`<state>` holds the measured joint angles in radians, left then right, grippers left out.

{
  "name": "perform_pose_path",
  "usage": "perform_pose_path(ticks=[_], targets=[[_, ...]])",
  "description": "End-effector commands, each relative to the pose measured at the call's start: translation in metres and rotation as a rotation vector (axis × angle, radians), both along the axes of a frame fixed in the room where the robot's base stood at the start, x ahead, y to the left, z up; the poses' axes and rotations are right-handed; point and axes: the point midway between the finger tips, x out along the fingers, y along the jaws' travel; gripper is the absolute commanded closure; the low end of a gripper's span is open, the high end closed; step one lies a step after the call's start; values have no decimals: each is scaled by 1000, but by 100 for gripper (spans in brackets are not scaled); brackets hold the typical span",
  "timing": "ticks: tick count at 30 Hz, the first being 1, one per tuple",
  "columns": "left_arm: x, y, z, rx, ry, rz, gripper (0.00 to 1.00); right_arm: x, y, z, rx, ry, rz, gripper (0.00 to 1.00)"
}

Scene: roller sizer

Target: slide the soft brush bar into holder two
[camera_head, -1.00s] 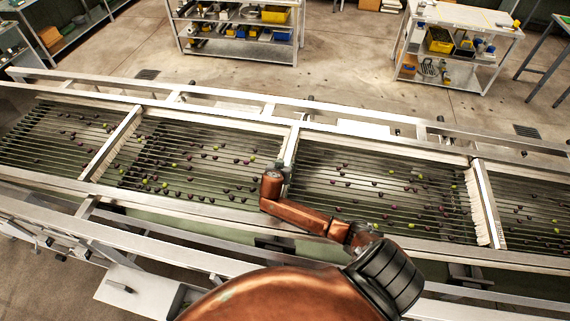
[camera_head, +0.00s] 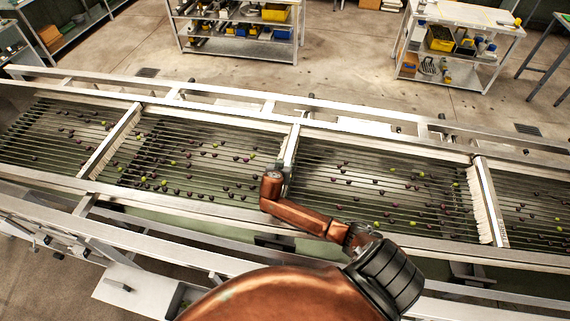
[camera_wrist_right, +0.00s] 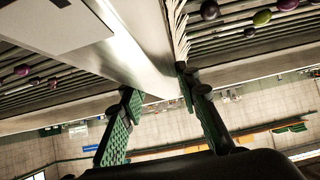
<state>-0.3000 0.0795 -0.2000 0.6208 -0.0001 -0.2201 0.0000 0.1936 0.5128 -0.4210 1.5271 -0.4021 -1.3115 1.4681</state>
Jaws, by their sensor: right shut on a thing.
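The soft brush bar (camera_head: 291,150) is a pale metal bar with bristles, lying across the roller bed at the middle of the head view. In the right wrist view the bar (camera_wrist_right: 135,50) runs away from me, with bristles along its right side. My right gripper (camera_head: 285,178) is at the bar's near end, partly hidden by my wrist. In the wrist view its green-padded fingers (camera_wrist_right: 158,94) stand on either side of the bar's end and are shut on it. I cannot tell from these frames how fully the bar sits in holder two. My left gripper is out of view.
Other crossbars lie at left (camera_head: 112,142) and right (camera_head: 486,205). Small dark and green fruits lie scattered on the rollers (camera_head: 365,185). A metal front rail (camera_head: 180,242) runs between me and the bed. Shelved carts (camera_head: 240,52) stand on the floor beyond.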

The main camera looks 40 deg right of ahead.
Motion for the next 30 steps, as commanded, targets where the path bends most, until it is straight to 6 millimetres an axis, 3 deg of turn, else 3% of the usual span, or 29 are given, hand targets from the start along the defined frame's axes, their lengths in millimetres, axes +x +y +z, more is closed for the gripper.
perform_pose_path(ticks=[7, 8, 16, 26, 30], targets=[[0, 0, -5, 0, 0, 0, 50, 0, 0, -5, -2, -2, -1, 100], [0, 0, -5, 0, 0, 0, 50, 0, 0, -5, -2, -2, -1, 70], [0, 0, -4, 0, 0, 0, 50, 0, 0, -5, -1, -1, 0, 51], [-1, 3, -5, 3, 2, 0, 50, -2, 2, -6, 2, 2, 0, 50], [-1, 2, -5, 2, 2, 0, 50, -9, 12, 2, 4, 1, 1, 50]])
